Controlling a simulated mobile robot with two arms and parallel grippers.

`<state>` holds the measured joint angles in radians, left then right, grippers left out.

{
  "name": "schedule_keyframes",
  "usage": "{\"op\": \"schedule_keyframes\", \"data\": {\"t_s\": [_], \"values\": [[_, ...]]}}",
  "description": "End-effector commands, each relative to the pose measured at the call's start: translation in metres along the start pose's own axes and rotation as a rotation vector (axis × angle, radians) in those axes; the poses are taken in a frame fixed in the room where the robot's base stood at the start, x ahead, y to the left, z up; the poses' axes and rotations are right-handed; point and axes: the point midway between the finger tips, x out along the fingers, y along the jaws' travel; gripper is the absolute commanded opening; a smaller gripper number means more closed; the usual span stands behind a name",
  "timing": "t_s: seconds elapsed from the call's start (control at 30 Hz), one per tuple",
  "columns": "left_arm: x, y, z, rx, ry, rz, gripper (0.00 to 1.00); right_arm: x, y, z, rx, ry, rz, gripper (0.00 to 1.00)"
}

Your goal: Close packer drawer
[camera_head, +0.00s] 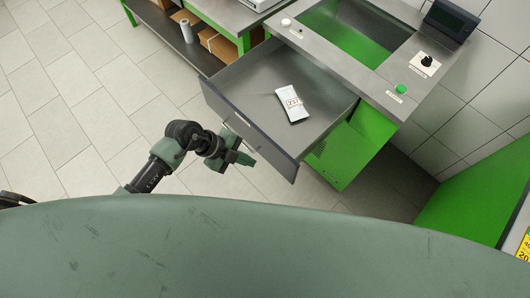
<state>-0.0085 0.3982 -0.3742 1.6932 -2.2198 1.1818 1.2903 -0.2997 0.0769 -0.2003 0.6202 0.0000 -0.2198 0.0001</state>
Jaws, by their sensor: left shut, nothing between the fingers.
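The packer drawer (262,81) is pulled out from the green and grey packer bench. A white packet (291,103) with a printed label lies flat inside it. The drawer's dark front panel (247,128) faces the lower left. My left gripper (246,160) is shut and empty, just in front of the lower middle of that panel. I cannot tell whether it touches the panel. My right gripper is out of view.
The packer's top has a green-lined opening (349,37), a green button (401,89), a black knob (426,61) and a dark display (450,20). A shelf with cardboard boxes (219,45) stands behind. Tiled floor left of the drawer is clear. A green panel (470,200) stands at right.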

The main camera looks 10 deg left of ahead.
Motion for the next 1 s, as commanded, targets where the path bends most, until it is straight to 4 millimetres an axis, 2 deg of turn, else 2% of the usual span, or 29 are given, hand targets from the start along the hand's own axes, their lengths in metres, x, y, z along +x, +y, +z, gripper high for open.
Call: {"op": "schedule_keyframes", "data": {"t_s": [0.17, 0.23, 0.33, 0.5, 1.0], "values": [[0.038, -0.001, -0.001, -0.001, 0.002, 0.000, 0.00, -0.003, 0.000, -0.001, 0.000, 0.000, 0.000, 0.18], [0.041, -0.015, -0.001, 0.001, 0.000, -0.005, 0.00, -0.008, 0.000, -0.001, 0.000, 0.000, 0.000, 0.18], [0.048, -0.026, -0.001, 0.001, -0.001, -0.003, 0.00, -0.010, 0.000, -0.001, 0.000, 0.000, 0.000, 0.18], [0.054, -0.035, 0.000, 0.001, -0.001, -0.002, 0.00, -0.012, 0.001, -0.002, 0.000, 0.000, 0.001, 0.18], [0.054, -0.037, 0.003, 0.001, -0.002, -0.001, 0.00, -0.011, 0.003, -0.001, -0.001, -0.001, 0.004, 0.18]]}}
